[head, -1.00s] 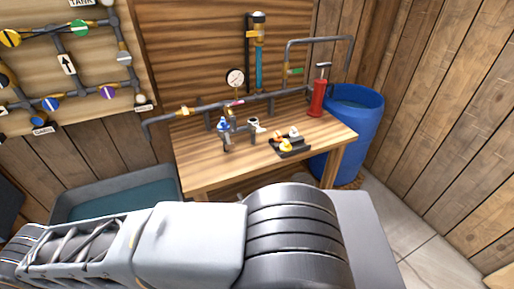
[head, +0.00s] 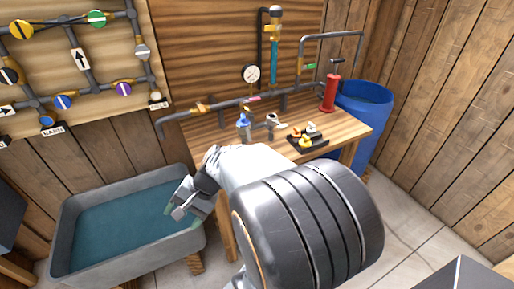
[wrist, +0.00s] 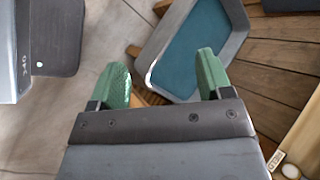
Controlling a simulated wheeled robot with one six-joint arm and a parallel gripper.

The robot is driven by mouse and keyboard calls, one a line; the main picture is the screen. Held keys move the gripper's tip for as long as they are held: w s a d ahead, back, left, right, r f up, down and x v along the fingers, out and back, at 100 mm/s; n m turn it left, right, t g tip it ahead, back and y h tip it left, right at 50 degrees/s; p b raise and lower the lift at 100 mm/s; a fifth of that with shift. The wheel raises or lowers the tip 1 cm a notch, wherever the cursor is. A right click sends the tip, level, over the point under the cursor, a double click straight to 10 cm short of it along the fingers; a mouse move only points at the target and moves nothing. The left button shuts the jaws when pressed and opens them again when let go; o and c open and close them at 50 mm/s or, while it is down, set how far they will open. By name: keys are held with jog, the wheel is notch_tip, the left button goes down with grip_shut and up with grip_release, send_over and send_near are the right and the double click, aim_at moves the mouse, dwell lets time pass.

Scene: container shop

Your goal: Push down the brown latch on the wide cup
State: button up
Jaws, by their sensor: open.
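My gripper (head: 182,211) is open and empty, over the right part of the water-filled grey tub and left of the workbench. Its two green fingertips stand apart in the wrist view (wrist: 160,76), with nothing between them. I cannot make out a wide cup or a brown latch in either view. Small fittings stand on the bench, among them a blue-topped piece (head: 243,126) and a pale piece (head: 272,119), too small to tell apart. My arm hides the front of the bench.
The wooden workbench (head: 350,127) carries a pipe with a gauge (head: 251,74), a red pump (head: 330,92) and a black tray of small parts (head: 319,146). A blue barrel (head: 375,95) stands at right. The grey tub (head: 62,218) is at left; a valve board hangs above.

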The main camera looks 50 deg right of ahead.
jog(key=w+d+f+m+t+y+b, duration=0.1)
jog(key=w+d+f+m+t+b, duration=0.1)
jog(key=w+d+m+t, duration=0.55)
jog(key=m+t+h+b, duration=0.2)
jog(key=m+t+h, duration=0.4)
jog(key=m+h, duration=1.25)
send_near(249, 138)
jog(key=w+d+m+y, duration=0.2)
jog(key=w, duration=0.1)
jog(key=w+d+m+y+p, duration=0.1)
jog(key=w+d, duration=0.1)
jog(key=shift+f, duration=0.2)
jog(key=shift+x, duration=0.85)
